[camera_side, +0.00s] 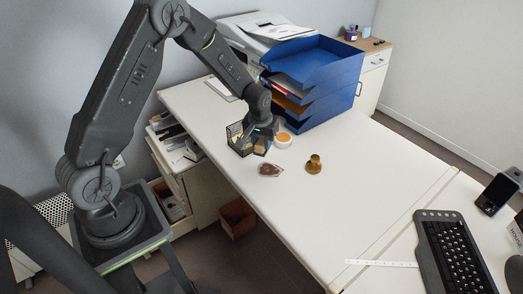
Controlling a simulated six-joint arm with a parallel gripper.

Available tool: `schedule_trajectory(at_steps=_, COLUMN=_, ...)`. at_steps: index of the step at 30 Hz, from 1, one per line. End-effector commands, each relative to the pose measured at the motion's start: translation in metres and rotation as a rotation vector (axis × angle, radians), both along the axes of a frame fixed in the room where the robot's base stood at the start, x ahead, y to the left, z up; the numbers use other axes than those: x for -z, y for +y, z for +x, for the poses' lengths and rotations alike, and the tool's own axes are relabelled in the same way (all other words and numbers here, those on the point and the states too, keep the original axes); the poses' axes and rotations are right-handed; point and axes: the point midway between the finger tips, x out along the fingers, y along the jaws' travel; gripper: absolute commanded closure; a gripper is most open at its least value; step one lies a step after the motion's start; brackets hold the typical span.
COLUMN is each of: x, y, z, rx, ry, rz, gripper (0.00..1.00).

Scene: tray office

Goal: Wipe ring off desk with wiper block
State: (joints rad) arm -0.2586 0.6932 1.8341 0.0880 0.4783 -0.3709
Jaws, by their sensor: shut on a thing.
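My gripper (260,136) is low over the white desk (350,215), at its far left part in front of the blue trays. It is shut on a small tan block (261,146), which looks like the wiper block; the fingers and arm hide part of it. I cannot tell whether the block touches the desk. I cannot make out a ring on the desk; the gripper or nearby things may hide it.
A black mesh holder (240,141) stands just left of my gripper. A white cup with orange contents (283,140) stands close on the right. A brown flat item (270,169) and a brass-coloured object (314,165) lie nearer. Blue stacked trays (325,75) rise behind.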

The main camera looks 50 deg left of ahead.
Motion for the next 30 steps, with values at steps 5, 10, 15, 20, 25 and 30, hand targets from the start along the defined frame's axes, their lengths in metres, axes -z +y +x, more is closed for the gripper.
schedule_trajectory(at_steps=5, x=0.016, y=0.029, z=0.017, rx=-0.182, ry=-0.003, rz=0.006, gripper=0.88)
schedule_trajectory(at_steps=10, x=0.026, y=0.036, z=0.020, rx=-0.234, ry=-0.003, rz=0.007, gripper=0.88)
schedule_trajectory(at_steps=15, x=0.040, y=0.035, z=0.020, rx=-0.234, ry=-0.002, rz=0.007, gripper=0.88)
schedule_trajectory(at_steps=20, x=0.055, y=0.035, z=0.020, rx=-0.232, ry=-0.004, rz=0.007, gripper=0.88)
schedule_trajectory(at_steps=25, x=0.070, y=0.035, z=0.020, rx=-0.231, ry=-0.004, rz=0.007, gripper=0.88)
schedule_trajectory(at_steps=30, x=0.085, y=0.035, z=0.020, rx=-0.232, ry=-0.004, rz=0.007, gripper=0.88)
